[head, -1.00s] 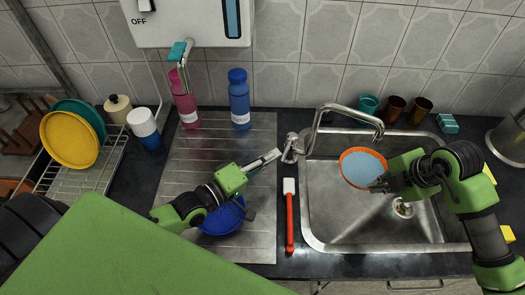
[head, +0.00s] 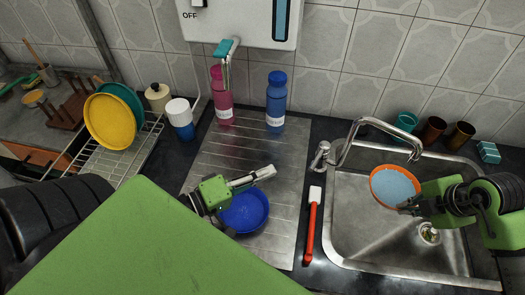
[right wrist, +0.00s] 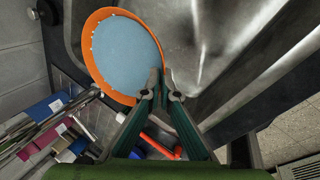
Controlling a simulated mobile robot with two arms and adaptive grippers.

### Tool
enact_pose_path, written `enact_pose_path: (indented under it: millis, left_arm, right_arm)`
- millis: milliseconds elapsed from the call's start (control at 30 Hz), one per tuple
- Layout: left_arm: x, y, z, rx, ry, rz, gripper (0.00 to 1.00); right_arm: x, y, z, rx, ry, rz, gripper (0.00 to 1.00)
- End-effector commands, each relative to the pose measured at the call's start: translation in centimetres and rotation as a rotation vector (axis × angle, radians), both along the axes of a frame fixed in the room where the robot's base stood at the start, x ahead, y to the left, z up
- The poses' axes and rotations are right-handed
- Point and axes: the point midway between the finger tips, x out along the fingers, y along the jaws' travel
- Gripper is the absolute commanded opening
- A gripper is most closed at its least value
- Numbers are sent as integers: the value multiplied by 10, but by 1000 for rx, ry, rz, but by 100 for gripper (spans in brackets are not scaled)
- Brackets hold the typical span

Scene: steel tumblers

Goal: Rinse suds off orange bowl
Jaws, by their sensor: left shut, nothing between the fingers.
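The orange bowl (head: 395,187), light blue inside, is held tilted over the sink (head: 375,245), below and near the tap spout (head: 415,154). My right gripper (head: 408,207) is shut on its rim; the right wrist view shows the fingers (right wrist: 161,88) meeting at the edge of the bowl (right wrist: 125,52). Small white specks show along the rim there. No water stream is visible from the tap. My left gripper (head: 268,172) is shut and empty above the drainboard, left of the tap's base and lever (head: 321,153).
A blue bowl (head: 245,212) sits on the drainboard (head: 270,240) under my left gripper. A red-handled brush (head: 312,225) lies beside the sink. Soap bottles (head: 276,100) and several cups (head: 432,130) line the back. A rack (head: 135,150) with plates stands left.

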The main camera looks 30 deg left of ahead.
Motion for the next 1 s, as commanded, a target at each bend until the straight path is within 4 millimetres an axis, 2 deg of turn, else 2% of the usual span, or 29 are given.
enact_pose_path:
  millis: [200, 567, 1000]
  left_arm:
    - [-9, 2, 1, 0, 0, 0, 0]
    - [-9, 2, 1, 1, 0, 0, 0]
    - [-9, 2, 8, 1, 0, 0, 0]
  right_arm:
    - [0, 0, 1, 1, -2, 0, 0]
    - [0, -1, 1, 1, -2, 0, 0]
    - [-24, -22, 1, -1, -2, -1, 0]
